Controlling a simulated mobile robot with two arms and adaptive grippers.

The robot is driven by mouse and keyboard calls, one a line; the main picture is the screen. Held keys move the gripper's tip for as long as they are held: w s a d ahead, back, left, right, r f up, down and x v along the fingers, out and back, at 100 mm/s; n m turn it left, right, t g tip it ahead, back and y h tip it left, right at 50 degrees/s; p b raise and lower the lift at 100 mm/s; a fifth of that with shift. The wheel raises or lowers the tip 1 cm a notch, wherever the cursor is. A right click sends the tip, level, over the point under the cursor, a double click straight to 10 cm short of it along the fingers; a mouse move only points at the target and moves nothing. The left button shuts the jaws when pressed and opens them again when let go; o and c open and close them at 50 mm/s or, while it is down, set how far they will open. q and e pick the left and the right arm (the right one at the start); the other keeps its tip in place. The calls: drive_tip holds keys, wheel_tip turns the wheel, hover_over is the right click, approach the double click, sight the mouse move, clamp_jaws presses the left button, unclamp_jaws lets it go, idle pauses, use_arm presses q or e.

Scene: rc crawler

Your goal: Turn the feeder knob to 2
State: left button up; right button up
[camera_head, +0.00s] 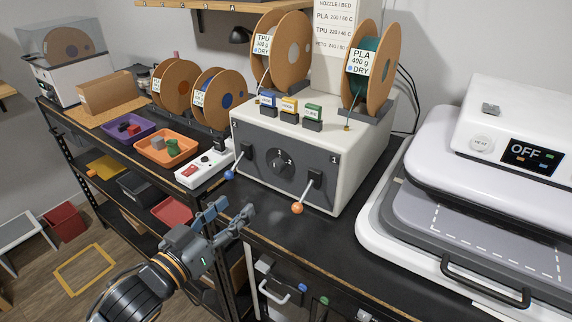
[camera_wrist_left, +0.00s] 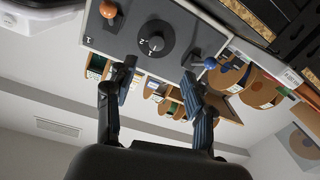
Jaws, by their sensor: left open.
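The feeder (camera_head: 349,181) is a white box with a grey front panel. Its round black knob (camera_head: 278,164) sits mid-panel, with small 1 and 2 marks by it; I cannot clearly tell its pointer setting. The knob also shows in the left wrist view (camera_wrist_left: 155,40), upside down. My left gripper (camera_head: 229,211) is open and empty, below and in front of the panel, apart from the knob. In the left wrist view its fingers (camera_wrist_left: 158,76) stand either side of the line to the knob. My right gripper is not in view.
Two levers flank the knob, one with a blue ball (camera_head: 229,175), one with an orange ball (camera_head: 297,208). A power strip (camera_head: 202,169) lies left of the feeder. A heat press (camera_head: 430,180) stands right. Spools (camera_head: 283,50) stand on top.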

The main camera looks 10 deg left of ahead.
use_arm(q)
drive_tip(key=p, duration=0.2)
approach(274, 168)
drive_tip(key=x, duration=0.7)
drive_tip(key=shift+w+d, duration=0.25)
drive_tip(key=shift+w, duration=0.4)
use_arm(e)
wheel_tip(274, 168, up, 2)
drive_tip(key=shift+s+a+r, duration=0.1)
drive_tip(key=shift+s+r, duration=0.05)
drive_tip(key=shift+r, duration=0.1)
use_arm(q)
clamp_jaws()
